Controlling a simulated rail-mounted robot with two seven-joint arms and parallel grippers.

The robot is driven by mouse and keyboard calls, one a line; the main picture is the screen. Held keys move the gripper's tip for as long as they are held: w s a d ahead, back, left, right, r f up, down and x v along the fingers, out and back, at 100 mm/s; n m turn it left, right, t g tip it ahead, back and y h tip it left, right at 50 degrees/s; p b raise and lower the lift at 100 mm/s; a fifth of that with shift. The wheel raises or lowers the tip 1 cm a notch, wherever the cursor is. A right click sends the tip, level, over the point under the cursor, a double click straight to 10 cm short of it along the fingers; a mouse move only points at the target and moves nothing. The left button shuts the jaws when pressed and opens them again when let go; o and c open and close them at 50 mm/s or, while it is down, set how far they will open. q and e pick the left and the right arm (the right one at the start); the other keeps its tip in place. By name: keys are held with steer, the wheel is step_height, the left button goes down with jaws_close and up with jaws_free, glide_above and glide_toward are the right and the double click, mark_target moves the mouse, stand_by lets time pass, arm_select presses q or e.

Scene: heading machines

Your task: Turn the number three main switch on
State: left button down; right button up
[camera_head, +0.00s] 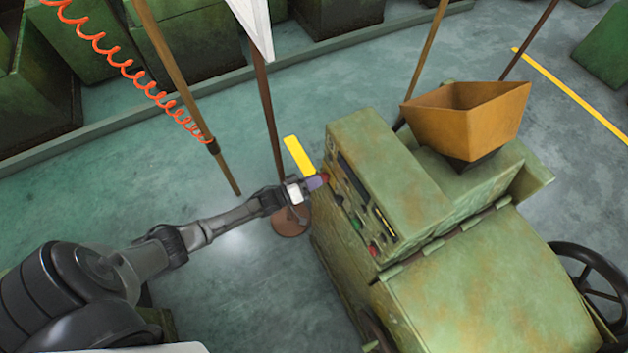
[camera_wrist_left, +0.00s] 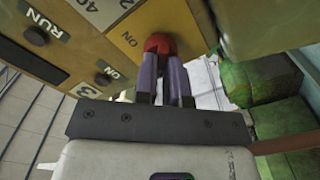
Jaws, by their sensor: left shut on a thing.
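The main switch's red knob (camera_head: 325,177) sits at the far left end of the control panel on the green machine (camera_head: 385,160). In the left wrist view the red knob (camera_wrist_left: 159,44) stands on a yellow plate (camera_wrist_left: 135,36) with the word ON beside it. My left gripper (camera_head: 317,182) reaches the panel from the left. Its purple fingers (camera_wrist_left: 166,68) are shut on the red knob, which hides part of it. A label with a 3 (camera_wrist_left: 88,91) shows lower left of the knob. The knob's exact angle is hard to read. My right gripper is not in view.
The panel carries a green button (camera_head: 356,222) and a red button (camera_head: 374,248). An orange hopper (camera_head: 465,115) stands on the machine. A thin post on a round brown base (camera_head: 291,222) stands close behind my left wrist. Open floor lies left of the machine.

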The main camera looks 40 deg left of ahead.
arm_select(q)
steer(key=shift+m, duration=0.3)
steer(key=shift+d+m+b, duration=0.2)
steer(key=shift+m+b, duration=1.8)
steer(key=shift+m, duration=6.8)
steer(key=c, duration=1.2)
jaws_free()
steer(key=shift+s, duration=0.15)
steer(key=b+v, duration=0.2)
steer(key=v, duration=1.1)
steer(key=shift+s+a, duration=0.2)
steer(key=shift+s, duration=0.1)
